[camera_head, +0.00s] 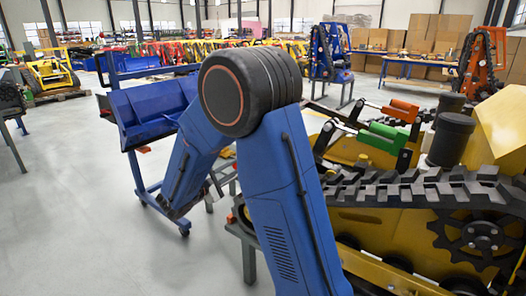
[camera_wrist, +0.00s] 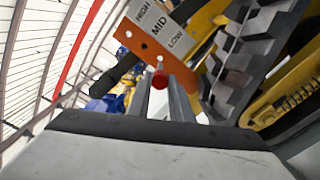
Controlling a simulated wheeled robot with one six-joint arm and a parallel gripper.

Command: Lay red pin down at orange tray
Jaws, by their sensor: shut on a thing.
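In the wrist view, my gripper (camera_wrist: 161,88) is shut on the red pin (camera_wrist: 160,79), whose round red end shows between the fingertips. I cannot tell whether the pin touches the plate or sits in a hole. In the head view, my blue arm hides the gripper and pin. No orange tray can be made out for certain; a small orange patch (camera_head: 143,150) shows by the blue cart.
A yellow machine with a black track (camera_head: 430,190) fills the right side, close to my arm; red (camera_head: 404,106) and green (camera_head: 383,131) cylinders lie above it. A blue trough on a wheeled cart (camera_head: 150,112) stands left of centre. The grey floor (camera_head: 70,220) at left is clear.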

